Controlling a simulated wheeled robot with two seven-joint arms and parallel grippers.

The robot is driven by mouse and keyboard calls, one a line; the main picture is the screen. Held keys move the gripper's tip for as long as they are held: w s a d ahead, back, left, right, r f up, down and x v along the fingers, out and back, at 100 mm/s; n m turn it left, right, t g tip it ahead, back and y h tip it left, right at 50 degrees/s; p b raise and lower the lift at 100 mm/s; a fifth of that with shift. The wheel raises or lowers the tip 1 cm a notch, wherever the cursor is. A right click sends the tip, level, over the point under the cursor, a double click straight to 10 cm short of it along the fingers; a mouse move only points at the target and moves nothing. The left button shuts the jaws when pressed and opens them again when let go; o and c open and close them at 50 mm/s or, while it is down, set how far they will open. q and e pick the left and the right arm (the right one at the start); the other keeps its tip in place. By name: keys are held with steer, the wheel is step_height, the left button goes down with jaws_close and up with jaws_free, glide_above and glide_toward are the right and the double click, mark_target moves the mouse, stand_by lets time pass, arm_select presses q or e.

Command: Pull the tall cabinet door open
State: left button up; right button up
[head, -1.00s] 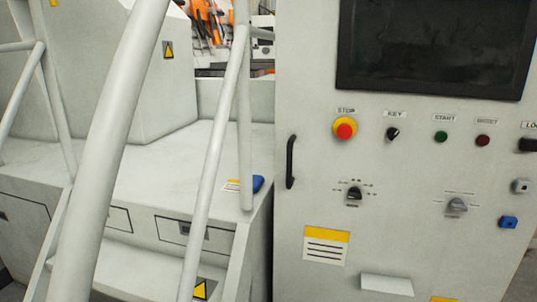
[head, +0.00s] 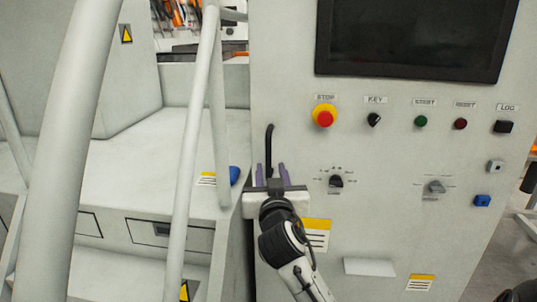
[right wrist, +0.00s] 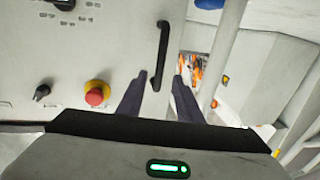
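The tall cabinet door (head: 385,235) is a light grey panel with a screen and controls; it looks closed. Its black vertical handle (head: 269,145) is near the left edge. My right gripper (head: 271,168) is open in front of the handle's lower part, one finger on each side in the picture. In the right wrist view the handle (right wrist: 162,45) runs down between the open fingertips (right wrist: 160,78). I cannot tell whether the fingers touch it or how deep they reach around it. My left gripper is not in view.
A red stop button (head: 325,118) and a black rotary knob (head: 336,181) sit right of the handle. A pale handrail (head: 190,150) and a grey machine housing (head: 140,165) with a blue item (head: 234,175) stand left of the cabinet.

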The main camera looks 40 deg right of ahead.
mark_target(269, 156)
steer(key=p+x, duration=0.1)
steer(key=x, duration=0.9)
steer(key=shift+c, duration=0.5)
jaws_close()
